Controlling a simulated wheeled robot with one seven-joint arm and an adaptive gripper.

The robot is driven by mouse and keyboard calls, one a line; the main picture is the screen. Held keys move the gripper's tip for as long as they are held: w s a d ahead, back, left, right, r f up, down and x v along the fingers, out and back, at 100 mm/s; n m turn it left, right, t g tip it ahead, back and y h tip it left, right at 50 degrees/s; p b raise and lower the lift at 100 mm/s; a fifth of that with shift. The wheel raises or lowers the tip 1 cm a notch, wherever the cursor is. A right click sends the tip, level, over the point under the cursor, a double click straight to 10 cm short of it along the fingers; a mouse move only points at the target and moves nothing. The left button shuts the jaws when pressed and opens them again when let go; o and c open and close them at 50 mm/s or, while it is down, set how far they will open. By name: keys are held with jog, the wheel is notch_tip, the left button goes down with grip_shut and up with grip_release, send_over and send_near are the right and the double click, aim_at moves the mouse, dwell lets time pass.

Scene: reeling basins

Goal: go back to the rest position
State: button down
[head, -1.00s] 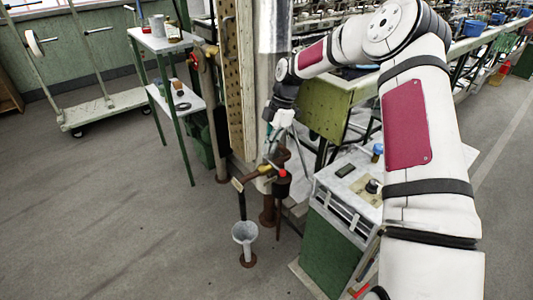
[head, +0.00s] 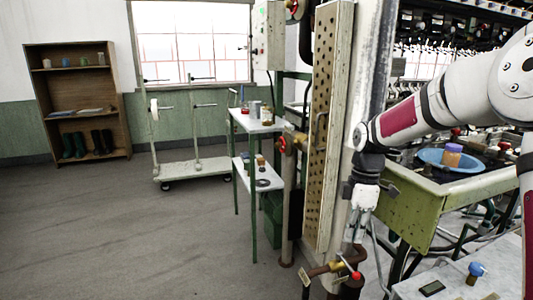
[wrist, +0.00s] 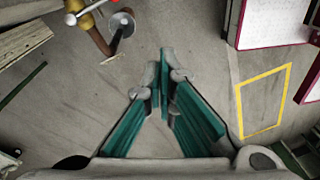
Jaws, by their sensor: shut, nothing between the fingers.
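My gripper (head: 355,232) hangs fingers-down at the end of my bent white arm, in front of a pale upright column. In the head view it is just above a pipe (head: 322,269) with a red-handled valve (head: 355,275). In the wrist view its green-sided fingers (wrist: 166,78) come together at the tips, with nothing held. The grey floor lies beneath them. The pipe with its brass fitting (wrist: 88,10) shows at the upper left there, apart from the fingers, beside a round grey drain funnel (wrist: 121,22).
A perforated panel (head: 328,130) and a green machine table (head: 412,215) with a blue basin (head: 432,160) flank my arm. A white worktop (head: 455,280) is at lower right. A small shelf stand (head: 262,125), a trolley (head: 192,168) and a bookcase (head: 80,100) stand left. The left floor is clear.

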jog(key=s+a+r+m+h, duration=0.15)
jog(key=s+r+m, duration=0.35)
jog(key=s+r, duration=0.5)
jog(key=s+m+t, duration=0.2)
jog(key=s+m, duration=1)
jog(key=s, duration=1.7)
notch_tip(320, 180, up, 20)
jog(key=a+t+p, duration=0.1)
jog(key=t+p, duration=0.2)
jog(key=p, duration=1.6)
jog(key=shift+w+r+y, duration=0.25)
jog(key=shift+w+y, duration=0.1)
jog(key=shift+w, duration=0.05)
jog(key=shift+a, duration=0.1)
